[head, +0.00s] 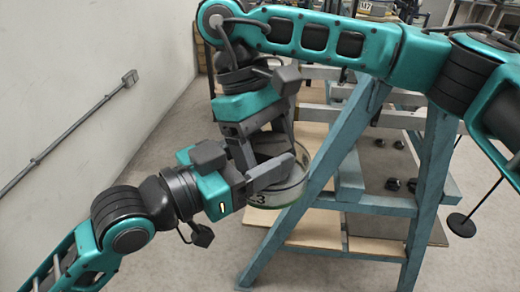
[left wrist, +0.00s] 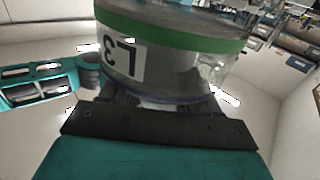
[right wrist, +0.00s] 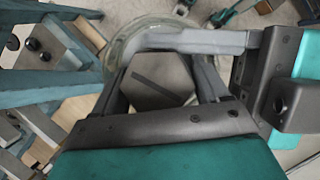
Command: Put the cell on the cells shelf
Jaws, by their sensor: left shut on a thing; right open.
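The cell (head: 288,194) is a clear, round jar with a green band and a label reading L3. My left gripper (head: 272,170) is shut on it and holds it in front of the blue-green frame. The label and band show upside down close up in the left wrist view (left wrist: 170,72). My right gripper (head: 266,146) is just above the cell, pointing down, with its fingers apart. In the right wrist view the cell's clear rim (right wrist: 128,42) lies by the right fingers, and a grey six-sided piece shows between them; I cannot tell whether they touch it. No shelf label is readable.
The blue-green frame (head: 345,150) has slanted legs and cross rails right behind the cell. A pale wall with a conduit (head: 85,118) is at left.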

